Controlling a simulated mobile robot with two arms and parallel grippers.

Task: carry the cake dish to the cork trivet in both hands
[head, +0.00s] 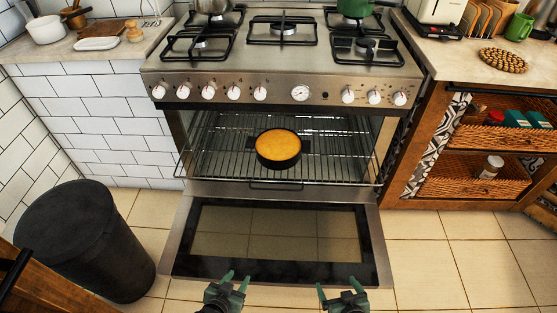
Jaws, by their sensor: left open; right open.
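The cake dish (279,160) is a round black pan with a golden cake in it. It sits upright on the wire rack inside the open oven. The cork trivet (503,60) is a round brown woven-looking mat lying flat on the right counter. My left gripper (234,277) is open and empty, over the near edge of the lowered oven door. My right gripper (342,290) is open and empty, to its right near the same edge. Both are well short of the dish and touch nothing that I can see.
The oven door (277,234) hangs open and low in front of the oven. The wire rack (220,165) is pulled partly out. A dark bin (85,240) stands at left. A green mug (519,27) and a toaster (440,12) stand near the trivet. Floor at right is clear.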

